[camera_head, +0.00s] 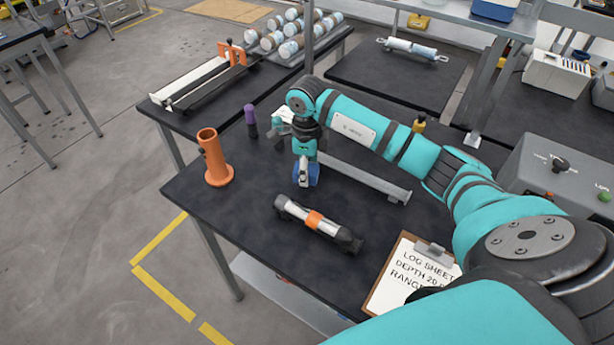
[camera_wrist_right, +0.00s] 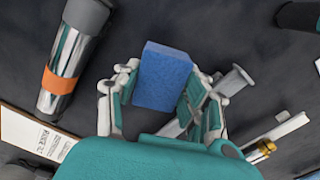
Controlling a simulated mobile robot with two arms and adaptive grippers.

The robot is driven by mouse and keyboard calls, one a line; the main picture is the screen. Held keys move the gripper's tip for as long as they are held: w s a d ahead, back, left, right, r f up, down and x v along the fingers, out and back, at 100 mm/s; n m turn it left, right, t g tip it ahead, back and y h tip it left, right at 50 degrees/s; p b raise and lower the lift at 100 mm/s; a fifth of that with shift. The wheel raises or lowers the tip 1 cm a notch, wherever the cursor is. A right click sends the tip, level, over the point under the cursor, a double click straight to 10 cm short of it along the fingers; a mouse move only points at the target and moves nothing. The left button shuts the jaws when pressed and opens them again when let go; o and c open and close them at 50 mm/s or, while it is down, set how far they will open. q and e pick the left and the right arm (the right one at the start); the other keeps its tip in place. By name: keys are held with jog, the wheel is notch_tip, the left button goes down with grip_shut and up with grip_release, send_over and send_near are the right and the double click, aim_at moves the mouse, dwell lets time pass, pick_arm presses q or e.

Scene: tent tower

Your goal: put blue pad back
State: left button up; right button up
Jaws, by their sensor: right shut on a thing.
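The blue pad (camera_wrist_right: 162,76) is a small blue block between the fingers of my right gripper (camera_wrist_right: 165,90) in the right wrist view. In the head view the pad (camera_head: 313,173) shows under my right gripper (camera_head: 304,178), over the dark table (camera_head: 230,195). My right gripper is shut on the pad. I cannot tell whether the pad touches the table top. My left gripper is not in either view.
A silver cylinder with an orange band (camera_head: 315,222) lies in front of the pad. An orange upright holder (camera_head: 215,160) and a purple-topped bottle (camera_head: 250,120) stand to the left. A metal rail (camera_head: 365,178) lies right. A log-sheet clipboard (camera_head: 400,268) lies at the front.

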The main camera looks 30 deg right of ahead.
notch_tip(320, 180, down, 4)
jog(key=shift+w+r+p, duration=0.1)
jog(key=shift+p, duration=0.3)
jog(key=o, duration=1.2)
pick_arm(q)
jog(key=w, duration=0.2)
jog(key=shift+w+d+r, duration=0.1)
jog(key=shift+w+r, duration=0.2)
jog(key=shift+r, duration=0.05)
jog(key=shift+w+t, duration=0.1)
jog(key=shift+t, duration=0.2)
pick_arm(e)
jog(key=shift+r, duration=0.15)
notch_tip(320, 180, up, 10)
jog(key=b, duration=0.3)
jog(key=shift+w+r, duration=0.1)
jog(key=shift+r, duration=0.15)
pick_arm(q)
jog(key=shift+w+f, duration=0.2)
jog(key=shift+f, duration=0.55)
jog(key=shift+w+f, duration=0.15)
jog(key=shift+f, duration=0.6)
pick_arm(e)
jog(key=shift+d+r, duration=0.1)
jog(key=shift+r, duration=0.55)
